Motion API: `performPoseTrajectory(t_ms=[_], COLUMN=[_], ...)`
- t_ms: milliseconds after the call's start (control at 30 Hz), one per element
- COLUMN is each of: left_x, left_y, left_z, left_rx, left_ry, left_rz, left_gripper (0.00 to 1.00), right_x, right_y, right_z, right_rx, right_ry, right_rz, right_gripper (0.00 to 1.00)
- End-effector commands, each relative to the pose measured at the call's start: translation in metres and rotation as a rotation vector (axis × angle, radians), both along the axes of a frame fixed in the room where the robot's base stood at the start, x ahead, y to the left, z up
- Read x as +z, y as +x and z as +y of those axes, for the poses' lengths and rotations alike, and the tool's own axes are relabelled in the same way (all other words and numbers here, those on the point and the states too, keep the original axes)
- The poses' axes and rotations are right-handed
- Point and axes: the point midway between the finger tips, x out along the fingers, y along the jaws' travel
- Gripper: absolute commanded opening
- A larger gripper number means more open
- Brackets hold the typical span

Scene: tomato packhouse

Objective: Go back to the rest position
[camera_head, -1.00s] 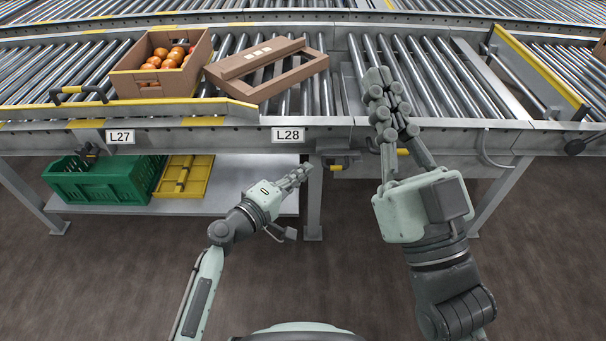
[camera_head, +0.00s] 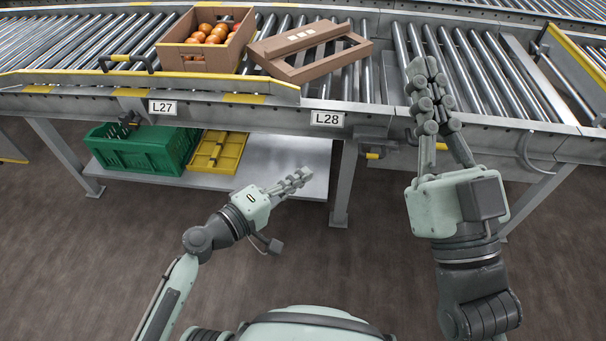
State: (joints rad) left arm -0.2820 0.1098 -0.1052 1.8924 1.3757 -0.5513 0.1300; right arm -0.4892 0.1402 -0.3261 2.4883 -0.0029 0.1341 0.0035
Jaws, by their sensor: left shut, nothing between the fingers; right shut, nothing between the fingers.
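My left gripper (camera_head: 301,176) is shut and empty. In the head view it shows in front of the lower shelf, below the conveyor's front edge. My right gripper (camera_head: 424,68) is shut and empty. Its fingers point away from me and show over the conveyor's front rail and rollers, right of the L28 label. Neither gripper holds anything.
A cardboard box of tomatoes (camera_head: 197,55) stands on the roller conveyor (camera_head: 388,112). An empty-looking cardboard frame (camera_head: 300,69) lies tilted beside it. A green crate (camera_head: 130,152) and a yellow tray (camera_head: 231,158) sit on the lower shelf (camera_head: 290,157). The floor in front is clear.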

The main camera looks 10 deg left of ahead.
Motion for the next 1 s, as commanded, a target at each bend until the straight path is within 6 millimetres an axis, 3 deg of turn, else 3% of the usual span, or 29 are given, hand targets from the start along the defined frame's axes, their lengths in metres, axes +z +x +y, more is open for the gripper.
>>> performPoseTrajectory(t_ms=[333, 467, 567, 667, 800, 1000], left_x=[0.001, 0.015, 0.047, 0.102, 0.177, 0.255], left_y=[0.000, -0.001, -0.003, -0.011, -0.033, -0.069], left_z=[0.000, 0.003, 0.009, 0.017, 0.023, 0.024], left_rx=[0.004, 0.043, 0.118, 0.221, 0.350, 0.483], left_ry=[0.011, 0.132, 0.318, 0.523, 0.725, 0.888], left_rz=[-0.007, -0.091, -0.248, -0.466, -0.732, -0.997], left_gripper=[0.00, 0.00, 0.00, 0.00, 0.00, 0.00], right_x=[0.000, 0.000, 0.000, 0.000, 0.000, 0.000], right_y=[0.000, 0.000, 0.000, 0.000, 0.000, 0.000], right_z=[0.002, 0.001, 0.001, 0.001, 0.001, 0.001], right_rx=[0.005, 0.003, 0.003, 0.003, 0.002, 0.002], right_ry=[-0.004, -0.003, -0.001, -0.001, -0.001, -0.001], right_rz=[0.002, 0.001, 0.002, 0.002, 0.002, 0.002], right_gripper=[0.00, 0.00, 0.00, 0.00, 0.00, 0.00])
